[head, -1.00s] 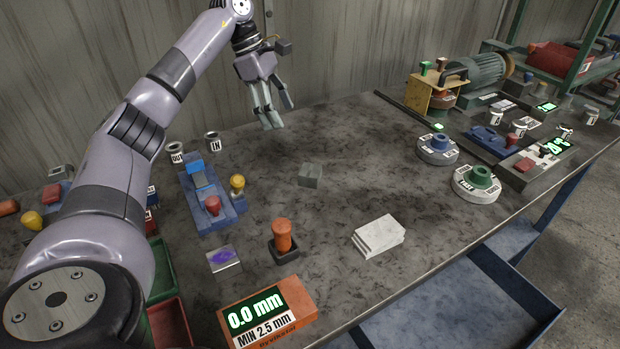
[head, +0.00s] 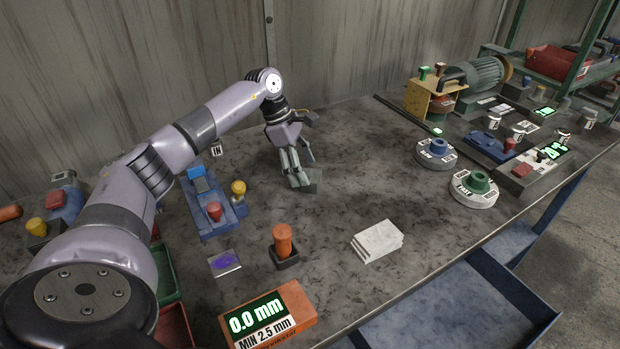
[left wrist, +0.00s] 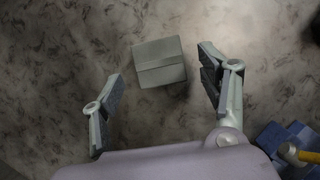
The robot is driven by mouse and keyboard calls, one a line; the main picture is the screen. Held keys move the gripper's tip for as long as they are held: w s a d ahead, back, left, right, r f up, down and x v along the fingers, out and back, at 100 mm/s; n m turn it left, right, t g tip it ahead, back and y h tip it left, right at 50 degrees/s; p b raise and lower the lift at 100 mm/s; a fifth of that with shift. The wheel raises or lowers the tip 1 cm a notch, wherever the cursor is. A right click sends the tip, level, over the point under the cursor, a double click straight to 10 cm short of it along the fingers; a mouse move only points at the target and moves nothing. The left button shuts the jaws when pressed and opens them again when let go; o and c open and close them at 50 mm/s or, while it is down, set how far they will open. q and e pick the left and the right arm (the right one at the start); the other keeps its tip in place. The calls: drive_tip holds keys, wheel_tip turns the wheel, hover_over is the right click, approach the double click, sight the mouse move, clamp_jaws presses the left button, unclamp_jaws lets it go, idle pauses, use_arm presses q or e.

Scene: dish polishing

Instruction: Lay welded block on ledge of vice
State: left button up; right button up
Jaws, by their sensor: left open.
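The welded block (head: 315,180) is a small grey block lying on the dark bench. In the left wrist view the block (left wrist: 160,62) has a seam across its top and lies between and just ahead of my two spread fingers. My left gripper (head: 301,184) points down over the block and hides part of it in the head view; it also shows in the left wrist view (left wrist: 160,100), open and empty. The blue vice (head: 215,212) stands on the bench left of the block, partly behind my left arm. Its red knob (head: 214,210) faces the front. My right gripper does not show.
A yellow knob (head: 238,188) stands beside the vice. An orange-handled tool (head: 283,240), a purple-marked plate (head: 224,263), white pads (head: 378,241) and an orange gauge (head: 268,316) lie in front. Two round bases (head: 436,155) (head: 473,189) stand right. The bench middle is clear.

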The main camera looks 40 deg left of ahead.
sight(308, 174)
use_arm(q)
drive_tip(key=shift+x, duration=1.5)
drive_tip(key=shift+c, duration=0.3)
drive_tip(key=shift+w+r, duration=0.1)
clamp_jaws()
